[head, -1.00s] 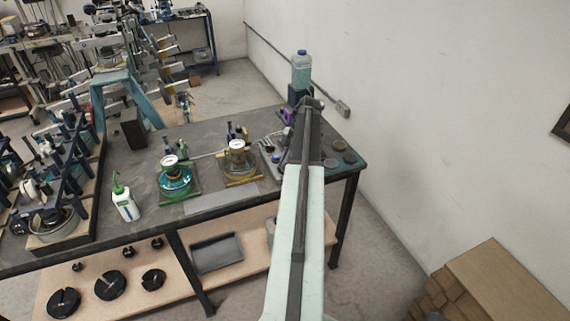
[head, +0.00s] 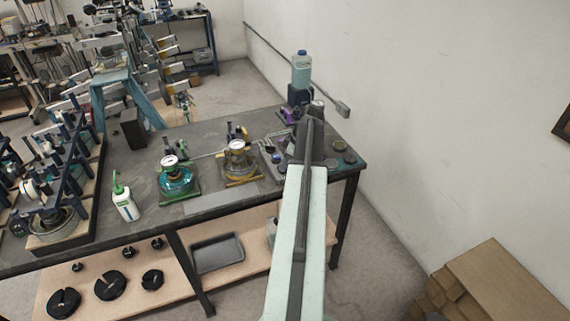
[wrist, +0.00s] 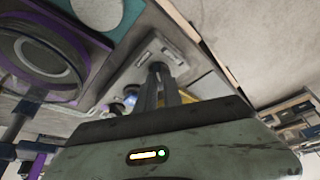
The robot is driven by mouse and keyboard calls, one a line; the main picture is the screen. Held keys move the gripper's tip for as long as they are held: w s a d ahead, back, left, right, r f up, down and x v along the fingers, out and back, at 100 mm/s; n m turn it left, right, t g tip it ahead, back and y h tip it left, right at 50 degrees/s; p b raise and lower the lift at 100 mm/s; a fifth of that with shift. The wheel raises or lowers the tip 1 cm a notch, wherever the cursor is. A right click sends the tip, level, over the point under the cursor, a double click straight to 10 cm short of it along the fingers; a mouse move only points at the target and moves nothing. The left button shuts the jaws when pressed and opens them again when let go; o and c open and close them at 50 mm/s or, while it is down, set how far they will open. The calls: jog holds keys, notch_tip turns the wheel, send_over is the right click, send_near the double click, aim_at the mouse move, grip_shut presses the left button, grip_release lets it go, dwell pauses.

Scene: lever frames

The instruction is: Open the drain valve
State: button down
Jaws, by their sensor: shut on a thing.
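My gripper (wrist: 166,88) is in the wrist view, its dark fingers close together at a grey plate (wrist: 142,66) with slots. The fingers are shut on a small part at this plate, which looks like the drain valve lever; the fingers hide most of it. Small blue-lit round parts (wrist: 130,96) lie just left of the fingers. In the head view my arm covers the gripper and the held part. A small grey panel (head: 272,156) with a blue round knob shows left of my arm on the bench.
The dark bench (head: 150,160) carries a teal vessel (head: 176,184) and an amber vessel (head: 240,170), both with gauges. A bottle of blue-green liquid (head: 301,72) stands at the back right. A white bottle (head: 124,204) stands left. A purple-framed round part (wrist: 45,55) is near my gripper.

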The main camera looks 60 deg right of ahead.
jog(key=m, duration=0.1)
jog(key=m+h, duration=0.1)
jog(key=m, duration=0.2)
jog(key=shift+s+a+m+h, duration=0.1)
jog(key=shift+a+m+h, duration=0.2)
jog(key=shift+m+h, duration=0.7)
jog(key=shift+m, duration=1.2)
jog(key=c, duration=1.5)
grip_release()
